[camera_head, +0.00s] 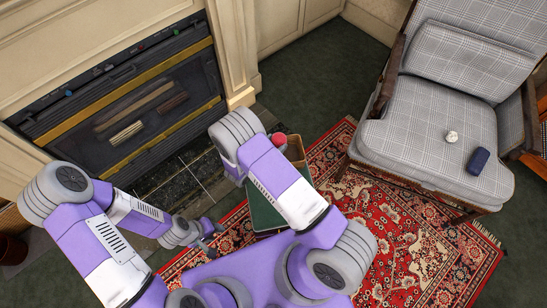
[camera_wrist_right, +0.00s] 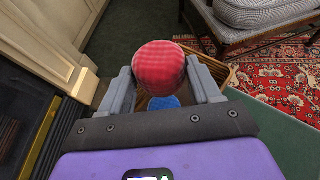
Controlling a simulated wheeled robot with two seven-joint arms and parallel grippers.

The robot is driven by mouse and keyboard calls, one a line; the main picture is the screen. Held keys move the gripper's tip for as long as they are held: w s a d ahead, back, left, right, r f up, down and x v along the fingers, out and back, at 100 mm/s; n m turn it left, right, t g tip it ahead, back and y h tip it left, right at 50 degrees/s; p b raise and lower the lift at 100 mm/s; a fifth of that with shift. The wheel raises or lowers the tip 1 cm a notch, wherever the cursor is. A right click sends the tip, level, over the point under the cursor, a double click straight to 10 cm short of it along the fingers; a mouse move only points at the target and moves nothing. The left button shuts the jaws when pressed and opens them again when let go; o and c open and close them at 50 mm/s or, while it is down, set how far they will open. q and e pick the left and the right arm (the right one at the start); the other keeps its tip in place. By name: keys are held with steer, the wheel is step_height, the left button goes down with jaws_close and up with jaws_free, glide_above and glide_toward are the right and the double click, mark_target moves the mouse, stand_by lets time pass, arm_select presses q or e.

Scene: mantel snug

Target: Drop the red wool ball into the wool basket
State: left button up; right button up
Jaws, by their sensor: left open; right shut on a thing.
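The red wool ball (camera_wrist_right: 160,66) is held between the two fingers of my right gripper (camera_wrist_right: 160,74) in the right wrist view. It also shows as a small red spot (camera_head: 279,139) in the head view, beyond my right forearm. In the head view the basket (camera_head: 295,149) is partly hidden by my right arm. My left gripper (camera_head: 207,238) is open and empty, low beside the hearth.
A green surface (camera_head: 264,214) lies under my right arm, near the basket. A fireplace (camera_head: 135,105) stands at left. A checked armchair (camera_head: 425,125) stands at right with a white thing (camera_head: 452,136) and a dark blue case (camera_head: 478,161) on it. A red patterned rug (camera_head: 400,235) covers the floor.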

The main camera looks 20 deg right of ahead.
steer(key=shift+f, duration=0.2)
steer(key=o, duration=1.1)
steer(key=p+v, duration=0.2)
steer(key=v, duration=0.5)
steer(key=shift+a, duration=0.25)
steer(key=shift+s+r, duration=0.15)
